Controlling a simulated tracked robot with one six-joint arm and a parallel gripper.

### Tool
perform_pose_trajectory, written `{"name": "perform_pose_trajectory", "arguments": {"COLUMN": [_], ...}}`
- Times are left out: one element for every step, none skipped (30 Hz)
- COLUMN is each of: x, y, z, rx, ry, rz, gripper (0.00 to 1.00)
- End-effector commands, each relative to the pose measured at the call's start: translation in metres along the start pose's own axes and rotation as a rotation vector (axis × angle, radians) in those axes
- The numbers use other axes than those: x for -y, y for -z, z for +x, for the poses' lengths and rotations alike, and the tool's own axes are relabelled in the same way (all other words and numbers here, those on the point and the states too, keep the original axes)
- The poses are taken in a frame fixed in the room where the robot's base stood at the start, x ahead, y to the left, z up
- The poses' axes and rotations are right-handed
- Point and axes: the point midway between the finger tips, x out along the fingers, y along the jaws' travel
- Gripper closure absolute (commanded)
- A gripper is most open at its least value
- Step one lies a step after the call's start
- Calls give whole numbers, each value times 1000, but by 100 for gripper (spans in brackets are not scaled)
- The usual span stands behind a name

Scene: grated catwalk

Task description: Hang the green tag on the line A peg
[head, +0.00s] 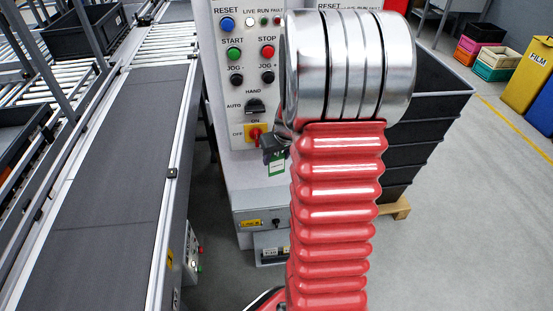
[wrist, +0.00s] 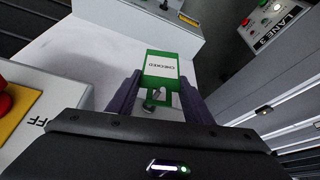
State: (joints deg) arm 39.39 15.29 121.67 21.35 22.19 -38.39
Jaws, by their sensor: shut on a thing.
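The green tag (wrist: 161,67) has a white printed face and shows between the two dark fingers of my gripper (wrist: 159,88) in the wrist view. My gripper is shut on it. A small silver metal piece (wrist: 154,96) shows by the open frame at the tag's near end; I cannot tell whether it is a peg or whether it passes through the frame. In the head view the tag (head: 277,164) hangs below my gripper (head: 271,148), in front of the white cabinet under the control panel. My arm hides part of the panel. No peg marked line A is readable.
The control panel (head: 244,70) with buttons stands just behind my gripper. Its yellow switch plate with a red knob (wrist: 8,106) is close at left in the wrist view. A conveyor (head: 115,150) runs along the left. Stacked dark crates (head: 428,110) stand right of my arm.

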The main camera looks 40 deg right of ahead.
Motion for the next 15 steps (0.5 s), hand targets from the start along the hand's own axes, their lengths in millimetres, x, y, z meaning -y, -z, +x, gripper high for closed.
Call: {"name": "perform_pose_trajectory", "arguments": {"x": [-1,-1,-2,-2,-2,-3,-3,-3,-4,-4,-4,-5,-5,-5,-5], "y": [4,5,6,7,8,8,9,10,10,11,12,12,13,13,13], "z": [0,1,2,2,4,5,6,7,8,10,10,12,12,13,14], "rx": [-3,-4,-4,-4,-3,-3,-3,-3,-3,-3,-3,-3,-3,-2,-2], "ry": [-1,-1,-2,-1,-1,-1,-1,-1,-1,-1,-1,-1,-1,-1,-1], "rz": [0,0,0,1,1,1,1,1,1,1,1,1,1,1,1], "gripper": [75,75,75,75,75,75,75,75,75,75,75,75,75,75,75]}}
